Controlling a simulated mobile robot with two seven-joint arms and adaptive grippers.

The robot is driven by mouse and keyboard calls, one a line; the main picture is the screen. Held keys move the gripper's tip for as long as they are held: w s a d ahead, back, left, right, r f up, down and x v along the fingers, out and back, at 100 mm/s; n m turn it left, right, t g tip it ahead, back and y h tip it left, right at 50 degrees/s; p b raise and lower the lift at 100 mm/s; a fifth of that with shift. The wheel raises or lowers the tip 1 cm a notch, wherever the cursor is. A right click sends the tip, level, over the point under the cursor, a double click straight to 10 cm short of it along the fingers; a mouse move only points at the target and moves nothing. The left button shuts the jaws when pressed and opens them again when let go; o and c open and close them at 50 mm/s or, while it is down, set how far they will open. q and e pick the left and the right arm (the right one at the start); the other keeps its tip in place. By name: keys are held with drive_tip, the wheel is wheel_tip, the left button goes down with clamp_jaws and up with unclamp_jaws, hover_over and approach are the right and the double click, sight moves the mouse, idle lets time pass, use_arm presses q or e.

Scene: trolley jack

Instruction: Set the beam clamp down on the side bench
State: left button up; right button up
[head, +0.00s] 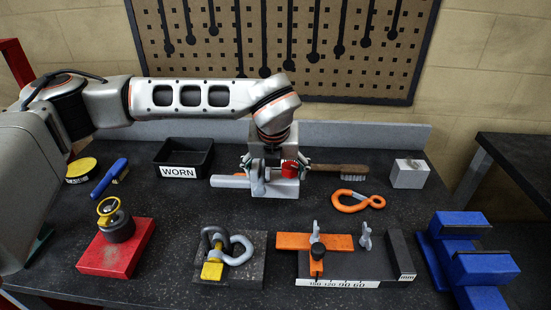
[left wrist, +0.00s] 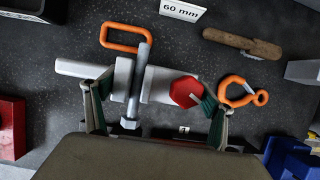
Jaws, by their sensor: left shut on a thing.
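The beam clamp (head: 230,182) is a pale grey bar with jaws, a bolt and a red knob. In the left wrist view the clamp (left wrist: 161,85) lies across the picture, with the red knob (left wrist: 186,91) at its right. My left gripper (head: 273,168) points down with its green-padded fingers (left wrist: 158,98) shut on the clamp. I cannot tell whether the clamp touches the bench top below. An orange loop (left wrist: 127,37) shows behind the clamp; whether it belongs to it is unclear. A dark side bench (head: 515,160) stands at the right edge. My right gripper is not in view.
The workbench (head: 170,225) carries a WORN bin (head: 185,158), a brush (head: 340,171), an orange hook (head: 357,200), a pale block (head: 409,173), shackles (head: 226,252), an orange-barred fixture (head: 315,242) and a blue vice (head: 470,258). A 60 mm card (left wrist: 182,10) stands behind the clamp.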

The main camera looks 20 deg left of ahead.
use_arm(q)
drive_tip(key=shift+w+f, duration=0.1)
drive_tip(key=shift+f, duration=2)
drive_tip(key=shift+f, duration=0.1)
drive_tip(key=o, duration=1.9)
drive_tip(key=shift+f, duration=0.1)
drive_tip(key=v, duration=1.2)
drive_tip(key=shift+b, duration=0.4)
drive_tip(key=shift+s, duration=0.25)
